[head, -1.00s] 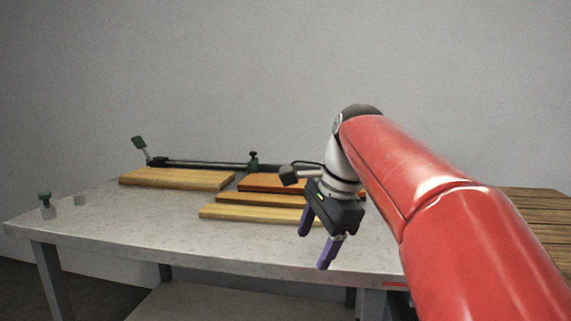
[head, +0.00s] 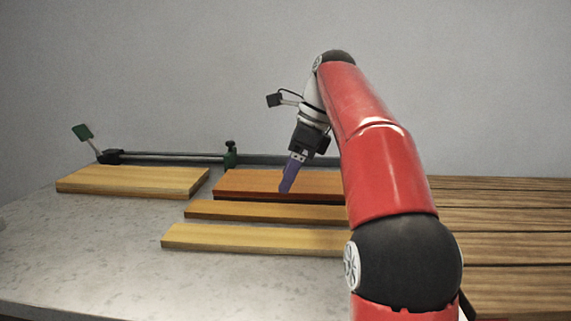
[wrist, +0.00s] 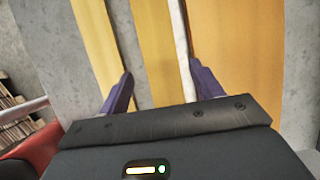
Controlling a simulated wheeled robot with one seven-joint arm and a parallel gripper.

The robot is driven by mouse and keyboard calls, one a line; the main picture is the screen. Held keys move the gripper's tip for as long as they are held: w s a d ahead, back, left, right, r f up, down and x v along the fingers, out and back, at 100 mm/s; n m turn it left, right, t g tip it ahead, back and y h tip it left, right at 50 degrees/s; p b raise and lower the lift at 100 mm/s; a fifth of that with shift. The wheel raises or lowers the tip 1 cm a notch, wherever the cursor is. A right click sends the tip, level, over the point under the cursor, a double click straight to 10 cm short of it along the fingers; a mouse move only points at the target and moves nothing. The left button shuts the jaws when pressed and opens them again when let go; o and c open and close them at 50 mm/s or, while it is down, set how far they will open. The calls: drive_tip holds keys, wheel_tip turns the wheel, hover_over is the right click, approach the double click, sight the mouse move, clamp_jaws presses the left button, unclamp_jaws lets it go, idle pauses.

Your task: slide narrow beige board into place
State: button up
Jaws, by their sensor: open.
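Two narrow boards lie parallel on the grey table in the head view. The front one is a pale beige-yellow board (head: 250,239); behind it is a slightly more orange narrow board (head: 265,211). My gripper (head: 287,188) is open and empty, pointing down in front of the reddish-brown board (head: 240,184); its height above the boards is unclear. In the wrist view my gripper (wrist: 161,68) has its fingers apart around a narrow orange-yellow board (wrist: 148,45). A paler board (wrist: 95,35) lies left of the left finger. My arm hides the boards' right ends.
A wide light board (head: 130,180) lies at the left. A dark rail (head: 180,156) with a green clamp (head: 231,154) and a green-handled lever (head: 83,132) runs along the back. A brown slatted surface (head: 500,220) adjoins at right. The table's front left is clear.

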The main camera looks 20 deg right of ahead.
sight(325, 212)
drive_tip(key=b+x, duration=0.2)
drive_tip(key=x, duration=0.5)
drive_tip(key=shift+s+a+f, duration=0.1)
drive_tip(key=shift+s+f, duration=0.05)
drive_tip(key=shift+f, duration=0.05)
drive_tip(key=shift+c, duration=0.4)
drive_tip(key=c, duration=0.8)
drive_tip(key=shift+s+d+r+p, duration=0.1)
drive_tip(key=shift+s+d+p, duration=0.45)
drive_tip(key=shift+d, duration=1.1)
drive_tip(key=shift+s+d+f+p, duration=0.1)
drive_tip(key=shift+s+d+p, duration=0.2)
drive_tip(key=shift+s+d, duration=0.95)
drive_tip(key=shift+s+d+r+p, duration=0.1)
drive_tip(key=shift+s+d+p, duration=0.25)
drive_tip(key=shift+d, duration=1.75)
drive_tip(key=shift+c, duration=0.2)
drive_tip(key=shift+s+d, duration=0.3)
drive_tip(key=shift+d, duration=0.5)
drive_tip(key=shift+s+d, duration=0.3)
drive_tip(key=shift+d, duration=0.5)
drive_tip(key=shift+s+d, duration=0.3)
drive_tip(key=shift+d, duration=0.5)
drive_tip(key=shift+d, duration=0.1)
drive_tip(key=shift+s+d, duration=1)
drive_tip(key=shift+d, duration=1.45)
drive_tip(key=shift+s+d, duration=1)
drive_tip(key=shift+d, duration=1.4)
drive_tip(key=shift+s+d, duration=1.05)
drive_tip(key=shift+d, duration=1.4)
